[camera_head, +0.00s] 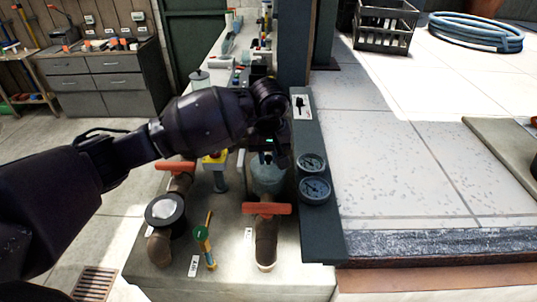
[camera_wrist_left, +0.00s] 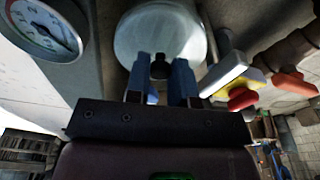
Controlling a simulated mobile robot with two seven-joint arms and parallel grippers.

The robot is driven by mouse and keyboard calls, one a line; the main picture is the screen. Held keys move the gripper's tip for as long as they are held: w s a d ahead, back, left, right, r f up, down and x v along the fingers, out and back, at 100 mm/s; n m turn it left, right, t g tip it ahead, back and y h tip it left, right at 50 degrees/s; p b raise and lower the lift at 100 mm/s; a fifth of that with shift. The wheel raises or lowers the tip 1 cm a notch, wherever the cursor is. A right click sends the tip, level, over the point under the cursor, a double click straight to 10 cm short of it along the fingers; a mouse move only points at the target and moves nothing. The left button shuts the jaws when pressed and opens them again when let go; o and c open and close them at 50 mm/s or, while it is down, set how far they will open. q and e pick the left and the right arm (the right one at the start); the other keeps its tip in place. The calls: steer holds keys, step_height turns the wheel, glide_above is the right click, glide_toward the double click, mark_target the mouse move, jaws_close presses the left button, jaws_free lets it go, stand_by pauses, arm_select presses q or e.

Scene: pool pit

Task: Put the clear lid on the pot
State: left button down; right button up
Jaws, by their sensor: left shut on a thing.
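My left gripper (camera_head: 269,152) is over the pump bench in the head view. In the left wrist view its two blue fingers (camera_wrist_left: 160,72) are shut on a small dark knob on a round, pale see-through disc, the clear lid (camera_wrist_left: 150,32). In the head view a round grey-blue translucent shape (camera_head: 268,180), the lid or the pot under it, shows just below the gripper. The gripper hides its upper part. I cannot tell whether the lid touches the pot. My right gripper is in neither view.
Two gauges (camera_head: 314,176) stand close to the right of the gripper. Orange-handled valves (camera_head: 266,209) are in front and to the left. The pale tiled deck (camera_head: 400,160) lies right.

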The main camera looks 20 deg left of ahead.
mark_target(268, 159)
arm_select(q)
steer(key=c, duration=1.4)
jaws_free()
steer(key=shift+f, duration=0.1)
steer(key=o, duration=0.4)
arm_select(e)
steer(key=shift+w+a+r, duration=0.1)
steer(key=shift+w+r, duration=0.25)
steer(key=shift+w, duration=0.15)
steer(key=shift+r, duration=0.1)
arm_select(q)
steer(key=shift+r+p, duration=0.65)
steer(key=shift+p, duration=0.1)
steer(key=r, duration=0.1)
steer(key=r+b, duration=0.1)
steer(key=r, duration=0.2)
steer(key=shift+s+d+r, duration=0.1)
steer(key=shift+s+r, duration=0.15)
steer(key=shift+r, duration=0.05)
step_height(268, 159, up, 7)
steer(key=b, duration=0.1)
steer(key=shift+s+d, duration=0.2)
steer(key=shift+s, duration=0.25)
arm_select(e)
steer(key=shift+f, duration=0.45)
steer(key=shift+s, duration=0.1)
